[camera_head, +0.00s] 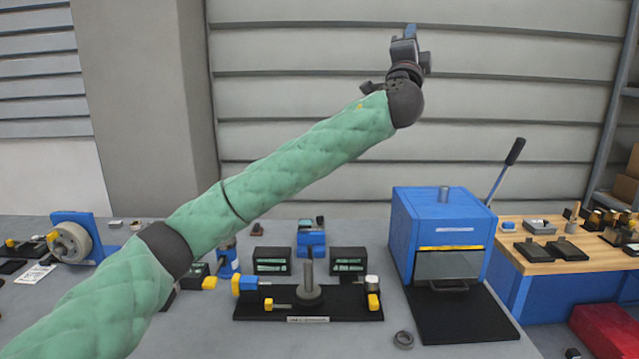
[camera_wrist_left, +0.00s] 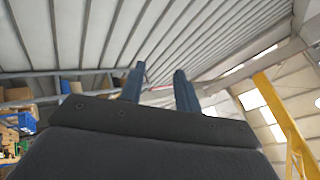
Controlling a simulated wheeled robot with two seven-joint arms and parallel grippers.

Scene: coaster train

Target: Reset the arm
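My left arm (camera_head: 290,165), in a green quilted cover, reaches up from the lower left across the head view. My left gripper (camera_head: 411,32) is held high in front of the ribbed wall, well above the table, pointing up. In the left wrist view the two blue fingers of this gripper (camera_wrist_left: 159,80) stand apart with nothing between them, against the ceiling. My right arm and right gripper are not in either view.
The grey table (camera_head: 360,340) holds a black fixture (camera_head: 335,303) with an upright metal post, a blue press (camera_head: 442,215) with a raised lever (camera_head: 505,172), and a loose ring (camera_head: 403,339). A wooden-topped bench (camera_head: 565,262) stands at right. The air around the gripper is clear.

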